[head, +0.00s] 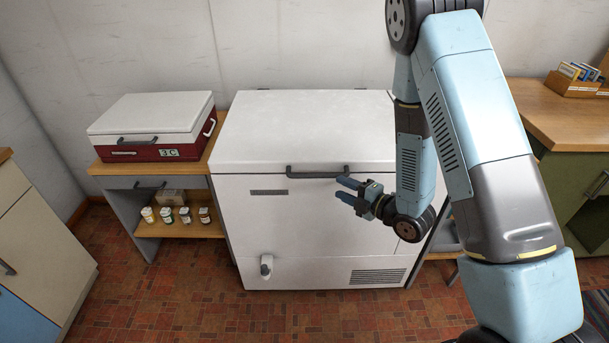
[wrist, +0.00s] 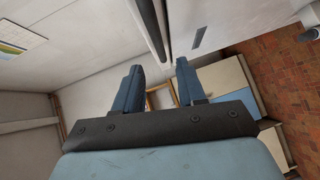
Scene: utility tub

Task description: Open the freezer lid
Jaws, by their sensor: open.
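The white chest freezer (head: 270,215) stands against the back wall in the head view. Its lid (head: 300,125) lies shut on top. A dark bar handle (head: 317,172) runs along the lid's front edge, and it also shows at the top of the wrist view (wrist: 153,27). My gripper (head: 343,189) is open and empty, with blue fingers pointing left, just below and in front of the handle's right end. In the wrist view the fingers (wrist: 157,82) are apart with nothing between them. I cannot tell whether they touch the handle.
A red cooler (head: 150,150) with a white lid sits on a wooden stand left of the freezer, with several small jars (head: 185,215) on its lower shelf. A green cabinet with a wooden counter (head: 565,125) stands at right. The tiled floor in front is clear.

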